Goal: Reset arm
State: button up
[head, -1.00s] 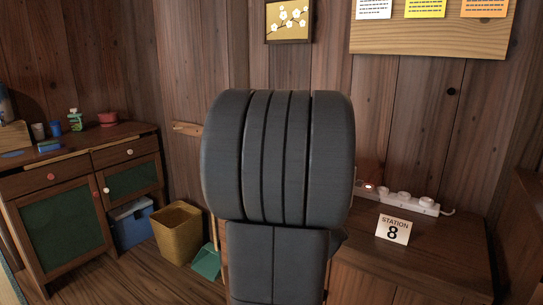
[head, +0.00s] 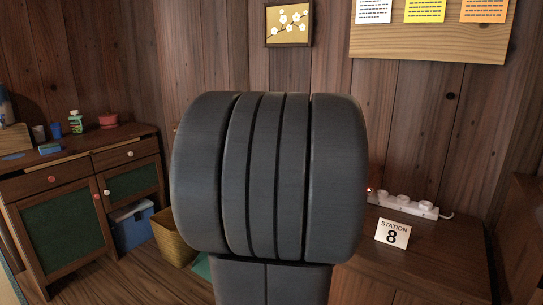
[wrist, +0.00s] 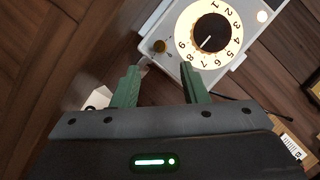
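My gripper (wrist: 160,82) shows in the wrist view with its two green fingers apart and nothing between them. A white box with a lit numbered dial (wrist: 210,35) is beyond the fingertips, at the top of the wrist view. Its black knob has a pointer aimed to the lower left. In the head view, a large dark grey part of my arm fills the middle and hides what is behind it. My gripper and the dial box do not show there.
A white power strip (head: 404,205) and a "STATION 8" card (head: 392,233) are on the brown bench (head: 440,255) at right. A wooden cabinet (head: 80,200) with small items on top stands at left. A blue bin (head: 131,228) and a partly hidden yellow bin (head: 170,240) are beside it.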

jog(key=b+x, duration=0.1)
jog(key=x, duration=0.6)
jog(key=shift+w+d+f+b, duration=0.1)
jog(key=shift+w+b, duration=0.15)
jog(key=shift+b, duration=0.1)
jog(key=p, duration=0.2)
jog(key=shift+s+r+p, duration=0.1)
jog(key=shift+r+p, duration=0.2)
jog(key=shift+r, duration=0.1)
jog(key=shift+n+p, duration=0.4)
jog(key=shift+p, duration=0.45)
jog(key=n+g+h+p, duration=0.1)
jog(key=p, duration=0.5)
jog(key=n+g+h+p, duration=0.1)
jog(key=n+p, duration=0.1)
jog(key=p, duration=0.5)
jog(key=shift+a, duration=0.35)
jog(key=shift+n+p, duration=0.3)
jog(key=shift+p, duration=0.2)
